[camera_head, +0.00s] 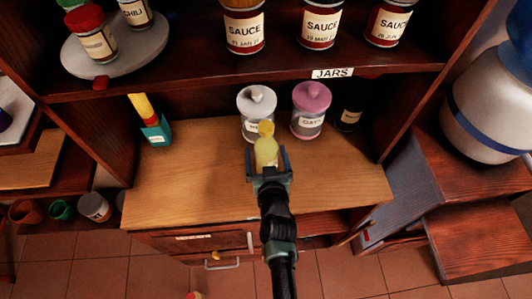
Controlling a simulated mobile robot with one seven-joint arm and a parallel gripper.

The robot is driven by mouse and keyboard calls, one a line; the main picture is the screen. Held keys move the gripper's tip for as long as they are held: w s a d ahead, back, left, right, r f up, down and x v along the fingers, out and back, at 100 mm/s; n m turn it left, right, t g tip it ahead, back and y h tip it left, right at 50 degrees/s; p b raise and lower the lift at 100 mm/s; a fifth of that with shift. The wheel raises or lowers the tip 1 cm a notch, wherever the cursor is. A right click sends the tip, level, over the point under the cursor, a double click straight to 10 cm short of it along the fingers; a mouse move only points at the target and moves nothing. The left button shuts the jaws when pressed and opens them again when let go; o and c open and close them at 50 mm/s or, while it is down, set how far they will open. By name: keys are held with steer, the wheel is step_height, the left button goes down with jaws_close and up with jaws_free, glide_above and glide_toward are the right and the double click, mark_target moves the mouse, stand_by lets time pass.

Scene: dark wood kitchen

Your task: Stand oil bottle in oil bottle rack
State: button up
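A yellow oil bottle (266,150) with a yellow cap is near the middle of the counter, in front of the jars. My gripper (268,160) reaches in from the front, with one finger on each side of the bottle. I cannot tell if the fingers touch it. The bottle's lower part is hidden by the gripper, so I cannot tell if it rests on the counter. A teal holder (157,133) with a white label stands at the counter's left, possibly the oil bottle rack. A yellow item with a reddish end (142,106) leans in or behind it.
A white-lidded jar (257,102) and a pink-lidded jar (310,108) stand behind the bottle. A dark bottle (349,118) is at the back right. The wooden counter (180,190) is clear between gripper and teal holder.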

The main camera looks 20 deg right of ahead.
jaws_close()
steer(key=shift+r, duration=0.2)
stand_by(0.5)
